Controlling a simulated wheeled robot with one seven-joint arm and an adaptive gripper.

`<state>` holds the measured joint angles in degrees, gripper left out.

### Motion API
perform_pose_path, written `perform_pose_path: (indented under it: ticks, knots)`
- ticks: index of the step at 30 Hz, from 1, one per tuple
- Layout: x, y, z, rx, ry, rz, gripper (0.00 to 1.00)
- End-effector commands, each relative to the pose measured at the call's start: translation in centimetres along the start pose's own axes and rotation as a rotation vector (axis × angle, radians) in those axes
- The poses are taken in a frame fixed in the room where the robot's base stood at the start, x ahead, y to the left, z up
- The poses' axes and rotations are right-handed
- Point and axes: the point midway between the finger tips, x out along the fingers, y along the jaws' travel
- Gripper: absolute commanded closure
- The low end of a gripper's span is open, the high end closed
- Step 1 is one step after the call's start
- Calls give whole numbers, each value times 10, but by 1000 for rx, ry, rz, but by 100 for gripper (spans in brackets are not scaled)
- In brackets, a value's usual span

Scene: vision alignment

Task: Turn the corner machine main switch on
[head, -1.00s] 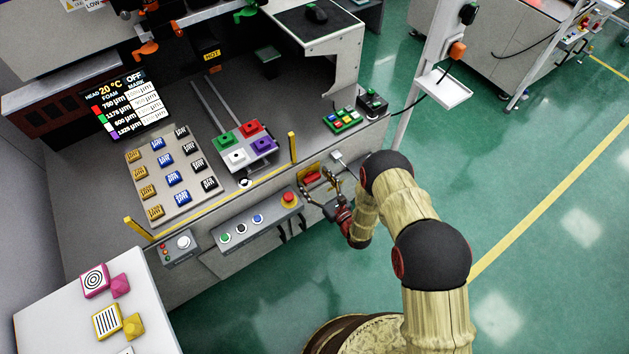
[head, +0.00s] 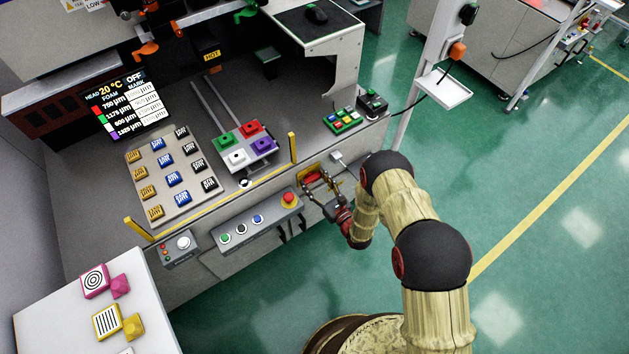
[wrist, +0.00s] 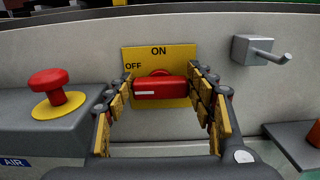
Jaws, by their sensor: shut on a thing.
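The main switch (wrist: 160,90) is a red rotary handle on a yellow plate (wrist: 181,54) on the machine's front panel. The plate reads ON at the top and OFF at the left. The handle lies horizontal, with its white mark at the left end, on the OFF side. My gripper (wrist: 162,82) is shut on the handle, one finger at each end. In the head view, my gripper (head: 314,186) is at the machine's corner, and the switch (head: 312,175) is partly hidden by the fingers.
A red mushroom button (wrist: 49,87) on a grey control box stands left of the switch. A grey bracket with a peg (wrist: 260,50) sticks out at the upper right. A further grey part with a red piece (wrist: 314,133) is at the lower right. Green floor (head: 540,180) lies open to the right.

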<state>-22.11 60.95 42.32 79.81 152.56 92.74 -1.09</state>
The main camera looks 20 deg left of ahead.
Motion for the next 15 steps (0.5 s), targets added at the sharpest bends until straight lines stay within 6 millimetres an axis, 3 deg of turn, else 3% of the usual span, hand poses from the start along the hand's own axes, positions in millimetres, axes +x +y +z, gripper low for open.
perform_pose_path:
  ticks: [8, 15]
  knots:
    - [0, -1, 0, 94, 0, 0, 71]
    - [0, -4, -1, 282, -1, -1, 71]
